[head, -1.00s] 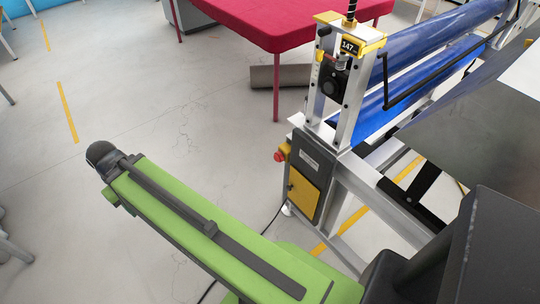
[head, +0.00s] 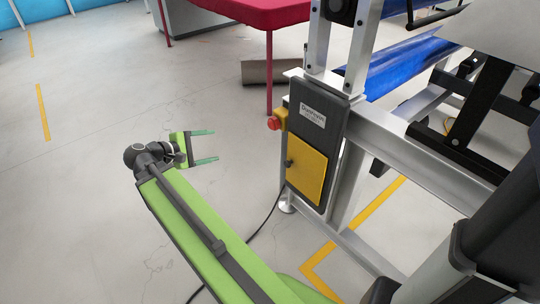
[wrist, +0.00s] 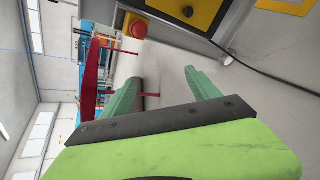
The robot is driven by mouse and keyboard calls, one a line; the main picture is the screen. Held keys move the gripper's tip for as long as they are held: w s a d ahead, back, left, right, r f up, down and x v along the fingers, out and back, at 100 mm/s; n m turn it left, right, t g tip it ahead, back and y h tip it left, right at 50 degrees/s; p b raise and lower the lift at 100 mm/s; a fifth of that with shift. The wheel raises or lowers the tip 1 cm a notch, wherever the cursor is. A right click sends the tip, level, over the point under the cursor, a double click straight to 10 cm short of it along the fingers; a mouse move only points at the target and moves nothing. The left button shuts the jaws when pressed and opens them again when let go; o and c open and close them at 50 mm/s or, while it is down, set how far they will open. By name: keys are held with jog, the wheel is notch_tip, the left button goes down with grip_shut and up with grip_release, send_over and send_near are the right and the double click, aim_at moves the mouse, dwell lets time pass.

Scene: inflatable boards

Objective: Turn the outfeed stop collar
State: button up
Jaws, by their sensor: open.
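The roller machine stands at the right in the head view, with a blue roller (head: 405,62) and a silver upright (head: 366,45). I cannot pick out the outfeed stop collar in either view. A dark round part (head: 338,8) on the machine's end frame is cut off by the top edge. My gripper (head: 212,146) is open and empty, its two green fingers pointing right toward the machine's grey control box (head: 311,135), with a gap between. The open fingers (wrist: 162,78) also show in the wrist view, with nothing between them.
The control box carries a red button (head: 273,123) and a yellow door (head: 306,168); the button also shows in the wrist view (wrist: 136,27). A black cable (head: 265,222) lies on the floor. A red table (head: 262,14) stands behind. The floor at left is clear.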

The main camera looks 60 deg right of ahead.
jog(key=s+d+f+n+g+h+b, duration=0.1)
jog(key=s+d+f+g+h+b, duration=0.2)
jog(key=d+b, duration=0.4)
jog(key=h+b, duration=0.1)
jog(key=b, duration=0.1)
send_near(269, 126)
jog(key=shift+n, duration=0.3)
jog(key=x, duration=1)
jog(key=shift+s+r, duration=0.1)
